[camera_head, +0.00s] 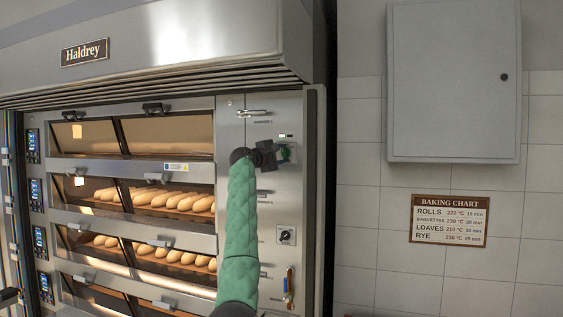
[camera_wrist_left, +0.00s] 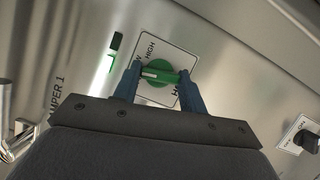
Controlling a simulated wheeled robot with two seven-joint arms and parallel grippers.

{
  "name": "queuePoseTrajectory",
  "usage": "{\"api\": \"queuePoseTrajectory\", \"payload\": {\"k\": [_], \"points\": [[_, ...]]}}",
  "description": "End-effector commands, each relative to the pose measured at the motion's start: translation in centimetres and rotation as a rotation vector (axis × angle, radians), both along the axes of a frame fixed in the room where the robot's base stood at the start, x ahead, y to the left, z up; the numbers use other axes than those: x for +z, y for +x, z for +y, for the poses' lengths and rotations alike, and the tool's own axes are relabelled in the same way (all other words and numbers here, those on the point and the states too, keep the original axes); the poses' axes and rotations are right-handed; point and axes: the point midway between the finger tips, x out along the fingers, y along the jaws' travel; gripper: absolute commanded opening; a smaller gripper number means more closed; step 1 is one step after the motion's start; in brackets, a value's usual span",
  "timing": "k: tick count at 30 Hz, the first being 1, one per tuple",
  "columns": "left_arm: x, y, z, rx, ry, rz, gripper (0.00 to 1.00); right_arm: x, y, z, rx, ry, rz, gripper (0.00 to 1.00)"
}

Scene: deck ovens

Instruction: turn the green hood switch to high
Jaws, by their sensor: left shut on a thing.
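The green hood switch (camera_wrist_left: 158,75) sits on a white label plate (camera_wrist_left: 184,53) on the steel oven panel. Its grip bar lies roughly crosswise in the left wrist view, with a white mark toward its left end. The word HIGH reads above the switch; other lettering is partly hidden by the fingers. My left gripper (camera_wrist_left: 160,80) is shut on the switch, one blue finger at each end of the bar. In the head view my left gripper (camera_head: 275,154) is at the upper panel and covers most of the switch. My right gripper is not in view.
A lit green indicator (camera_wrist_left: 115,45) is beside the plate. A damper lever (camera_head: 253,113) juts out above, and a black knob (camera_head: 286,236) sits lower on the panel. Oven decks with loaves (camera_head: 175,202) lie left. A grey cabinet (camera_head: 453,80) hangs on the tiled wall right.

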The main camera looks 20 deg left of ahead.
Motion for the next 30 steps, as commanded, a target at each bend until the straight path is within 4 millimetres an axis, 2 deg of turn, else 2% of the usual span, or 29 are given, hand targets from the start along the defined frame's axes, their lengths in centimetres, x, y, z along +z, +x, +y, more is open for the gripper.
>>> {"api": "queuePoseTrajectory", "payload": {"k": [3, 12, 21, 30], "points": [[-0.5, 0.1, 0.0, 0.0, 0.115, 0.001, 0.19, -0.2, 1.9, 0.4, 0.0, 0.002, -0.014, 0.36], [-0.2, 0.1, 0.0, -0.001, 0.399, -0.008, 0.19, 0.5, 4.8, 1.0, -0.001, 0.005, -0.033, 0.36], [-0.1, 0.1, 0.0, -0.003, 0.676, -0.016, 0.19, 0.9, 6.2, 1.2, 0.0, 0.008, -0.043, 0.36], [0.0, 0.1, -0.2, -0.004, 0.886, -0.023, 0.19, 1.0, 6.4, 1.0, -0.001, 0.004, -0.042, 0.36]]}}
